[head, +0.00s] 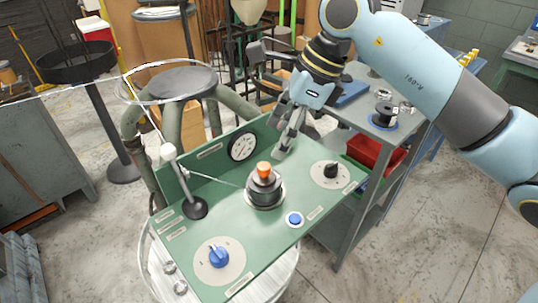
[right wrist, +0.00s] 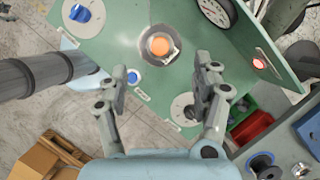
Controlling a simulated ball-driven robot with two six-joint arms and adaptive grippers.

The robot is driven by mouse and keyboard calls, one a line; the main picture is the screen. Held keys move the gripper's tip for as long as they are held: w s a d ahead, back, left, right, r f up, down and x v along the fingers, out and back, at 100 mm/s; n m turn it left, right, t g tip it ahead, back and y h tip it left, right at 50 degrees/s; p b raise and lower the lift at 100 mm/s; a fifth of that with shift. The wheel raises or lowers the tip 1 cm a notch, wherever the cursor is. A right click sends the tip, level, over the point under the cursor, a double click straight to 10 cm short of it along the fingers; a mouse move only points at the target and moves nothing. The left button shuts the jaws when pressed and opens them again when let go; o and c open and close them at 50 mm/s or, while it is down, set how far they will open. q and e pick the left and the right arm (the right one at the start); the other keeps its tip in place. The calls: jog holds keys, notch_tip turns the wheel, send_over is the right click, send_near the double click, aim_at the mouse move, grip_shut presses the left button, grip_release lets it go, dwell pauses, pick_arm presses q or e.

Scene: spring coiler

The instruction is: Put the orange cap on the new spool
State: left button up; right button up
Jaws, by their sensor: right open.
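The orange cap (head: 264,169) sits on top of a dark spool (head: 264,190), which stands upright near the middle of the green panel (head: 222,205). In the right wrist view the orange cap (right wrist: 159,45) is seen from above, covering the middle of the spool. My right gripper (head: 284,143) is over the back right part of the panel, behind the cap and apart from it. In the right wrist view its open fingers (right wrist: 160,82) are empty, with the cap beyond them. My left gripper is not in view.
A post (head: 195,208) with a white arm stands left of the spool, and a thin wire runs towards the spool. A dial gauge (head: 243,147), blue knob (head: 219,256), black knob (head: 331,170) and blue button (head: 294,218) surround it. Another spool (head: 384,112) stands on the grey side table.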

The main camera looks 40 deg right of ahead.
jog(key=v, duration=0.3)
jog(key=shift+d+r, duration=0.1)
jog(key=shift+r, duration=0.15)
